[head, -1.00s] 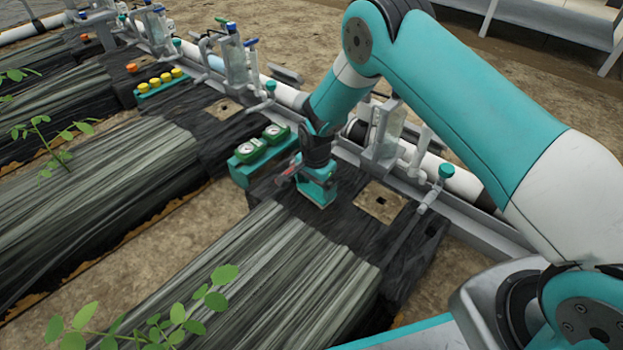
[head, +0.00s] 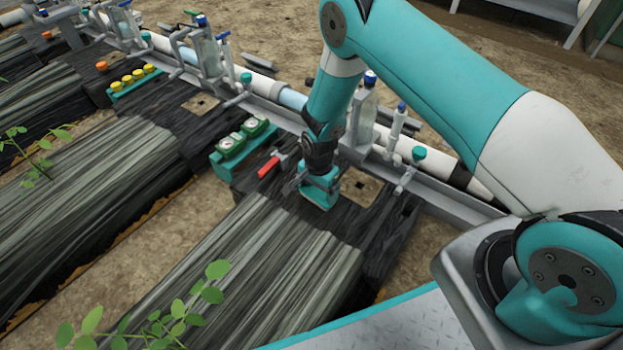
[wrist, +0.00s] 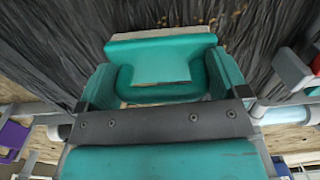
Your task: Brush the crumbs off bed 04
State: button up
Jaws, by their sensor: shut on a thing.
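My gripper (head: 318,185) is low over the end of the nearest bed (head: 375,235), which is covered in black film; I read no number on it. In the wrist view my gripper (wrist: 160,78) is shut on a teal block with a pale edge (wrist: 160,62), which looks like the brush. Its underside is hidden, and I cannot tell whether it touches the film. A few small tan specks, likely crumbs (wrist: 207,18), lie on the dark film just beyond the block in the wrist view.
Pipes and bottles (head: 362,110) run behind. A leafy plant (head: 150,325) is at the front.

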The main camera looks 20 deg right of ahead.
jog(key=shift+s+d+f, duration=0.1)
jog(key=shift+s+d, duration=0.05)
jog(key=shift+s, duration=0.1)
notch_tip(320, 180, up, 6)
jog(key=p, duration=0.5)
dwell(0.4)
jog(key=shift+r+p, duration=1.55)
